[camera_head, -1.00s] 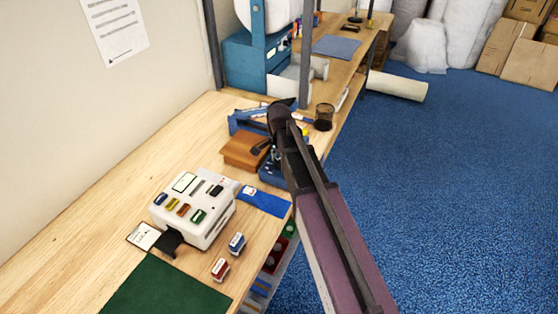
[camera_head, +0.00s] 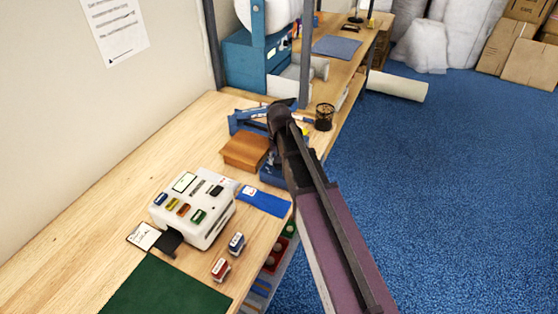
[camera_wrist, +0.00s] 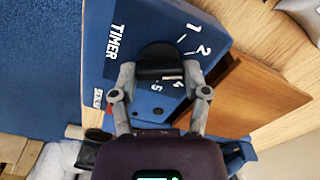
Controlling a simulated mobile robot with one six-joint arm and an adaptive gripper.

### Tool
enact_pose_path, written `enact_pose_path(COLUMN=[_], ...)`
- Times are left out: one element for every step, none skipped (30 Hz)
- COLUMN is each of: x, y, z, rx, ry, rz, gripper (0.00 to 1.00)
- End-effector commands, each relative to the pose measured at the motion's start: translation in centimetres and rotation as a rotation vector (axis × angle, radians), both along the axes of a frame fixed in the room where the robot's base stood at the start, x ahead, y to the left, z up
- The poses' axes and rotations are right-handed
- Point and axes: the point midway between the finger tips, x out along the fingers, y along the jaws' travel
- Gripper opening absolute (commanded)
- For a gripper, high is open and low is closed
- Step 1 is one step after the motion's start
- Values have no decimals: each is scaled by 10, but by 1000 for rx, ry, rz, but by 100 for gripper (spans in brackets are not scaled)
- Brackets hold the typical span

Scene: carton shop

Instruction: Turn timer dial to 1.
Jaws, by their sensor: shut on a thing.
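In the wrist view, the blue timer panel (camera_wrist: 120,75) fills the upper middle, with white "TIMER" lettering and the numbers 1, 2, 4 and 5 beside the dial. The black dial (camera_wrist: 157,50) has a raised bar across it. My gripper (camera_wrist: 160,72) is shut on this dial, one finger at each end of the bar. I cannot make out a pointer mark on the dial. A 3 is not visible; a finger covers part of the scale. In the head view my arm hides the gripper and the dial.
A brown wooden box (camera_head: 246,151) stands close beside the timer. A white machine with coloured buttons (camera_head: 193,207) and two small stamps sit nearer on the bench. A mesh cup (camera_head: 324,117) stands behind my arm.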

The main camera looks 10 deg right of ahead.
Motion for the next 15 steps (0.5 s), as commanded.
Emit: enact_pose_path(x=[-1,-1,-1,-1,-1,-1,-2,-2,-2,-2,-2,-2,-2,-2,-2], y=[0,0,0,0,0,0,0,0,0,0,0,0,0,0,0], z=[-1,-1,-1,-1,-1,-1,-1,-1,-1,-1,-1,-1,-1,-1,-1], rx=[-1,-1,-1,-1,-1,-1,-1,-1,0,0,0,0,0,0,0], ry=[2,2,2,2,3,3,3,3,3,3,3,3,3,3,3], rz=[43,71,109,137,166,204,232,261,299,327,356,394,422,450,486], gripper=[12,12,12,12,12,12,12,12,12,12,12,12,12,12,12])
